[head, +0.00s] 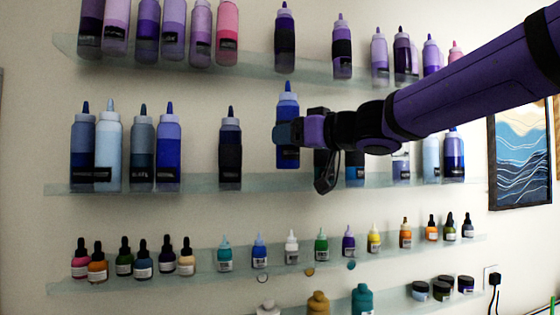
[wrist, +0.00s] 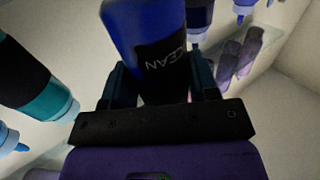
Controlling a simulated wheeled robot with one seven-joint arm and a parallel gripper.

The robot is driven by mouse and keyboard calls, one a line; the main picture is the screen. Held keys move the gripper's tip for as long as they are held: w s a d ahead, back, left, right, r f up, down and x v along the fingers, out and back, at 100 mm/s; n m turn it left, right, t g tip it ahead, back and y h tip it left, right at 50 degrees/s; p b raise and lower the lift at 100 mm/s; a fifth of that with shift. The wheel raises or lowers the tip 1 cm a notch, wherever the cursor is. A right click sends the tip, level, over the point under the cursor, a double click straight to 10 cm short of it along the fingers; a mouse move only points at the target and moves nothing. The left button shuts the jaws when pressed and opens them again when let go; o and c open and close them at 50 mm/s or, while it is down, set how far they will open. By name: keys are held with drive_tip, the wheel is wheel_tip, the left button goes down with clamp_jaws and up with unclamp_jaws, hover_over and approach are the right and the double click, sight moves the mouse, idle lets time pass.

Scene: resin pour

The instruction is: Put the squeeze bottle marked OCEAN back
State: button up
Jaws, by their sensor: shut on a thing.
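The blue OCEAN squeeze bottle (head: 288,100) is held upright by my gripper (head: 290,133) in front of the middle glass shelf. Its base is above the level of that shelf's surface. In the wrist view the bottle (wrist: 150,25) stands between the two fingers of my gripper (wrist: 163,85), and the letters "EAN" show on its dark label. The middle shelf (head: 260,184) has a bare stretch below the bottle, between a dark bottle (head: 230,150) on the left and bottles partly hidden by my gripper on the right.
A group of blue bottles (head: 125,150) stands at the middle shelf's left. Purple and pink bottles line the upper shelf (head: 250,68). Small dropper bottles stand on the lower shelf (head: 205,268). A framed wave picture (head: 520,150) hangs at the right.

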drive_tip(key=shift+w+a+f, duration=0.35)
drive_tip(key=shift+w+f, duration=0.35)
drive_tip(key=shift+w, duration=0.4)
drive_tip(key=shift+w+a+f, duration=0.4)
drive_tip(key=shift+w+f, duration=0.3)
drive_tip(key=shift+w, duration=0.4)
drive_tip(key=shift+w+a+f, duration=0.35)
drive_tip(key=shift+w+f, duration=0.35)
drive_tip(key=shift+w, duration=0.4)
drive_tip(key=shift+f, duration=0.1)
drive_tip(key=o, duration=0.9)
